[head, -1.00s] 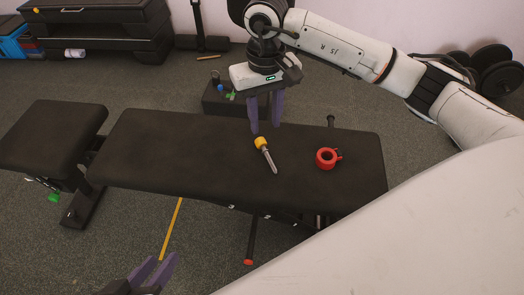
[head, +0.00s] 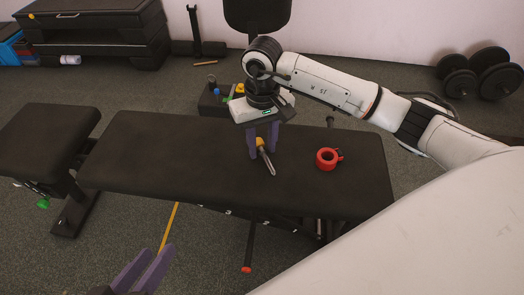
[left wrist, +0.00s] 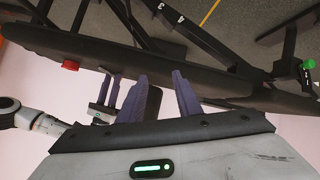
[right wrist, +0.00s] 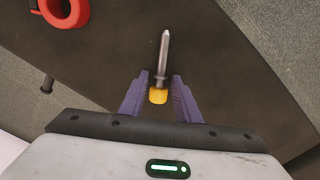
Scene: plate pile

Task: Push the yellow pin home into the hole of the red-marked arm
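The pin lies on the black bench pad (head: 180,155). Its yellow head (head: 260,142) is towards the back and its grey metal shaft (head: 267,163) points towards me. My right gripper (head: 261,155) is at the pin. In the right wrist view, the yellow head (right wrist: 157,96) is between the open fingers (right wrist: 161,74), with a gap on each side. My left gripper (head: 158,248) is open and empty, low in front of the bench. A dark bar with a red end (head: 246,269) projects below the bench's front edge; I cannot tell whether it is the red-marked arm. No hole is visible.
A red ring-shaped collar (head: 328,159) lies on the pad right of the pin. A yellow rod (head: 169,228) shows below the front edge. A box of small items (head: 213,101) is behind the bench. Dumbbells (head: 480,72) are at the back right.

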